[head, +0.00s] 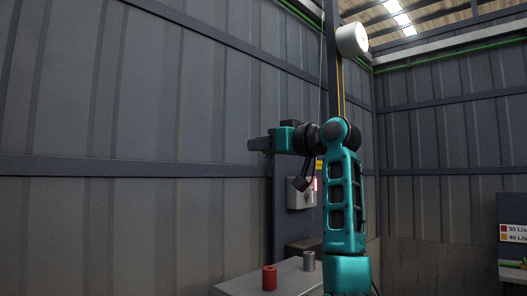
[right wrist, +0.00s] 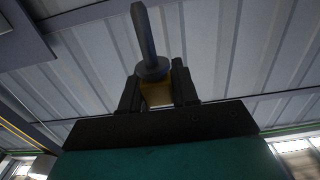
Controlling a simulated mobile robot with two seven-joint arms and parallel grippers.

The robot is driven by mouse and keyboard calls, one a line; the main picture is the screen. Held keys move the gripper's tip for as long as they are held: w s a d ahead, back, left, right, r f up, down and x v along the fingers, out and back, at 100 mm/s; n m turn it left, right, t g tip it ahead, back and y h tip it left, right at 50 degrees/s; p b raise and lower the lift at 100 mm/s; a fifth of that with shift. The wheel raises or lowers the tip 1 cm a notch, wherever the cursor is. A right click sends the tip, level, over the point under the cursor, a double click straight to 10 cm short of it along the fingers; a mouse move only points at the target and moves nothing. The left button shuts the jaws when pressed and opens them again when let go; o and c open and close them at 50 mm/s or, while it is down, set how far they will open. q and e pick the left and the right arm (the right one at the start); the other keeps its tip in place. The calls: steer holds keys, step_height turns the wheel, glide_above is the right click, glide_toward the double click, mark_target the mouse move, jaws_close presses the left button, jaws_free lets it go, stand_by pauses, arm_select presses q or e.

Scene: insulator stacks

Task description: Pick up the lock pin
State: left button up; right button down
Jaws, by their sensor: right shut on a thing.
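My right gripper (right wrist: 158,92) is shut on the lock pin (right wrist: 147,40) in the right wrist view. The pin is a dark grey rod with a round collar, and a yellow part sits between the two black fingers. The rod sticks out beyond the fingertips. In the head view my right gripper (head: 258,144) is raised well above the table and points left. The pin is too small to make out clearly there. My left gripper is not in view.
A grey table (head: 245,288) at the bottom holds a red cylinder (head: 269,278) and a grey cylinder (head: 308,261). A grey box (head: 299,194) with a red light is mounted behind my arm. A sign (head: 513,234) stands at the far right. Corrugated walls enclose the space.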

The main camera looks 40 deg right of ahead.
steer(key=shift+r, duration=1.05)
